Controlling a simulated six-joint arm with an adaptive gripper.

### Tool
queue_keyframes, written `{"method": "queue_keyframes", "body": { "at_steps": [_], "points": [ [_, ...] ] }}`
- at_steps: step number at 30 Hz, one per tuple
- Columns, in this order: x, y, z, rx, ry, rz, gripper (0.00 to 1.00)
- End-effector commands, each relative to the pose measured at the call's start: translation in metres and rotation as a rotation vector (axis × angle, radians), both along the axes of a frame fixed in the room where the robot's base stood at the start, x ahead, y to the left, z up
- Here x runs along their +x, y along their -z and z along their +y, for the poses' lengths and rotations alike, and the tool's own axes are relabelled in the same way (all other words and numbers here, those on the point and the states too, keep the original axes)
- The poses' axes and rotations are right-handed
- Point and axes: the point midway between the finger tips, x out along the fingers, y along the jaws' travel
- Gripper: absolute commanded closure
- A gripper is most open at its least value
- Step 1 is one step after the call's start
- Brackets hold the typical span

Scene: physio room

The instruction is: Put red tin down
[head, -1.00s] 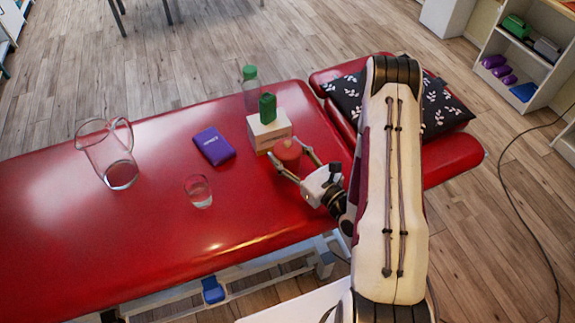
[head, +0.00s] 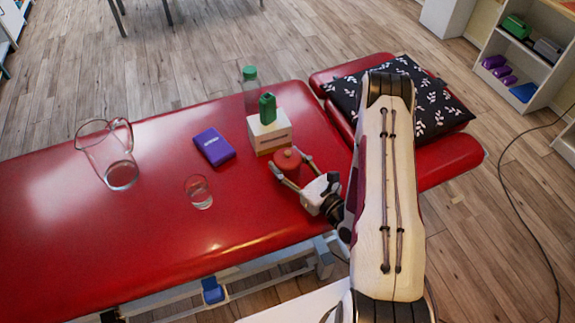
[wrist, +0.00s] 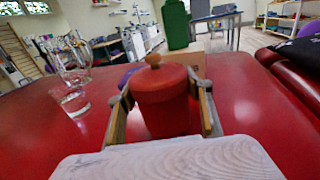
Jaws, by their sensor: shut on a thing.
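The red tin (head: 286,164) is a small round tin with a lidded top and a tan knob. It stands upright between the fingers of my gripper (head: 291,173), close in front of the white box on the red couch. In the wrist view the tin (wrist: 161,100) fills the space between the two fingers of my gripper (wrist: 163,112), which is shut on it. Its base looks at or very near the couch top; I cannot tell whether it touches.
A white box (head: 271,138) with a green item (head: 267,108) on top stands just behind the tin, with a green-capped bottle (head: 250,86) beyond. A purple box (head: 214,147), a glass (head: 198,192) and a pitcher (head: 108,155) stand left. A patterned pillow (head: 432,108) lies right. The couch front (head: 245,222) is clear.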

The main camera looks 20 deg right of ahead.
Motion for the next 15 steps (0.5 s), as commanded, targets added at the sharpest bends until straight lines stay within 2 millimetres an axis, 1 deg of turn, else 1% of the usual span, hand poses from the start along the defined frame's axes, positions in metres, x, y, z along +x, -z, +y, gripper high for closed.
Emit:
{"method": "queue_keyframes", "body": {
  "at_steps": [3,6,15],
  "points": [
    [0.000,0.011,0.000,0.001,0.000,0.000,0.74],
    [0.000,0.016,0.000,0.000,0.000,-0.002,0.74],
    [0.000,0.019,0.000,0.000,0.000,-0.002,0.74]
  ]
}}
